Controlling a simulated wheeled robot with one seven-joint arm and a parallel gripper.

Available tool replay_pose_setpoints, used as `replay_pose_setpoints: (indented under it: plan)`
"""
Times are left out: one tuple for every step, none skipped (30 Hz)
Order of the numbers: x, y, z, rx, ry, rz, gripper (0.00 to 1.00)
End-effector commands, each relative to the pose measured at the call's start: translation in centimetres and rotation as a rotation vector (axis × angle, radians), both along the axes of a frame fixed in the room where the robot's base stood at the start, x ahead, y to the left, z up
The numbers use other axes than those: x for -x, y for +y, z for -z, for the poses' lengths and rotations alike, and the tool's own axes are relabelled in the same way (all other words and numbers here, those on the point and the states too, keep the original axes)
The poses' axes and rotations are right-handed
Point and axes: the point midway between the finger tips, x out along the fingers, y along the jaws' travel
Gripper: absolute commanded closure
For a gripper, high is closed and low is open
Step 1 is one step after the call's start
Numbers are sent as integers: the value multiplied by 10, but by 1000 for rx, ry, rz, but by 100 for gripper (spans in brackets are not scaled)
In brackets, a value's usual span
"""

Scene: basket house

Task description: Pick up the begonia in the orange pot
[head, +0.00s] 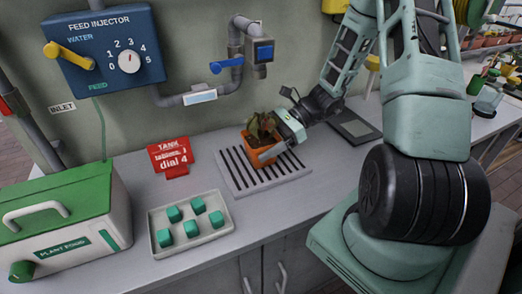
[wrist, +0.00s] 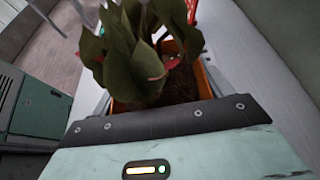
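The begonia has broad dark green leaves and grows in a square orange pot (head: 262,151). It stands on the slatted drain grid (head: 232,174) on the counter. My gripper (head: 270,148) reaches in from the right, with one finger across the pot's near side. In the wrist view, the begonia (wrist: 135,50) fills the middle close to my palm, with dark soil inside the pot's rim. Grey finger parts lie close along both sides of the pot, so my gripper appears shut on it. The fingertips are largely hidden by leaves and pot.
A red sign (head: 172,157) stands left of the grid. A pale tray (head: 190,246) with several green cubes is at front left, beside a green-lidded plant food box (head: 70,235). A dark flat plate (head: 354,127) lies behind my gripper. A blue feed injector (head: 105,50) hangs on the wall.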

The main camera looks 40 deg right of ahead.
Motion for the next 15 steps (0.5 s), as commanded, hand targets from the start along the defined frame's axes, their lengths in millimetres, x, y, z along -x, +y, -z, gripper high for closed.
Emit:
replay_pose_setpoints:
  plan:
    - [0, 0, 0, 0, 0, 0, 36]
    - [0, 0, 0, 0, 0, 0, 44]
    - [0, 0, 0, 0, 0, 0, 55]
    - [0, 0, 0, 0, 0, 0, 55]
    - [0, 0, 0, -1, -1, 0, 55]
    - [0, 0, 0, -1, 0, 0, 55]
    - [0, 0, 0, -1, -1, 0, 55]
    - [0, 0, -1, -1, 0, 0, 55]
    - [0, 0, -1, -1, -1, 0, 55]
    - [0, 0, -1, 0, -1, 0, 55]
    - [0, 0, -1, 0, -1, 0, 55]
    - [0, 0, -2, 0, -1, 0, 55]
    - [0, 0, -3, 0, -1, 0, 55]
    - [0, 0, -5, 1, -2, -1, 55]
    - [0, -1, -8, 1, -2, 0, 55]
